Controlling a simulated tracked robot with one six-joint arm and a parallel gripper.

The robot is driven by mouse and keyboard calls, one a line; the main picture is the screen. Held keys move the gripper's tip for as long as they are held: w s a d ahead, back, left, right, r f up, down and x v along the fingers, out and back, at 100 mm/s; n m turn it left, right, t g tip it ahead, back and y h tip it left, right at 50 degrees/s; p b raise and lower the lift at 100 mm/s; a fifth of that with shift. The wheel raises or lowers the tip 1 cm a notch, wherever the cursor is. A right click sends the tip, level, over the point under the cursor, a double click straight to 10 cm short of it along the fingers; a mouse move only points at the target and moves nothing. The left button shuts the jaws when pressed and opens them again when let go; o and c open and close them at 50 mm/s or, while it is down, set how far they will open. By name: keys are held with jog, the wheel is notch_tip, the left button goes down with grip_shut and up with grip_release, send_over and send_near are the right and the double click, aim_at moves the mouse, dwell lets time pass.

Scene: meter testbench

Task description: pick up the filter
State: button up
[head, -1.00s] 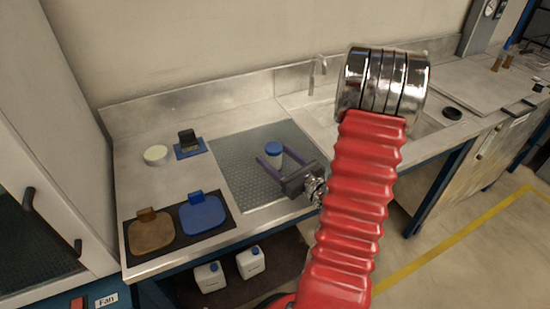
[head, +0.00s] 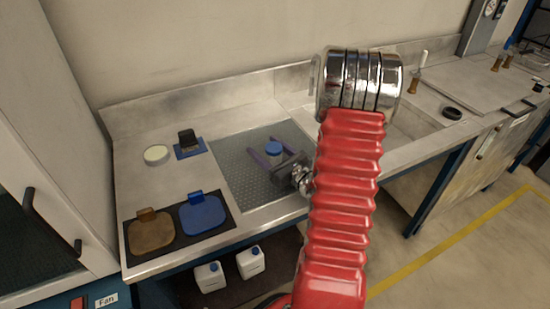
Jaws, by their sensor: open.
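A small cylinder with a blue top (head: 274,148) stands upright on the grey textured mat (head: 232,165) in the head view. It may be the filter; no label can be read. My gripper (head: 263,146) is open, with its two purple fingers pointing toward the back left. The cylinder appears between the fingers, close to the palm. I cannot tell whether either finger touches it. Its lower part is partly hidden by the gripper.
A pale round disc (head: 156,155) and a black device (head: 187,140) on a blue base stand left of the mat. A sink (head: 412,123) and black ring (head: 452,113) are right.

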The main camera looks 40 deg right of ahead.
dwell(0.4)
jog(key=c, duration=1.2)
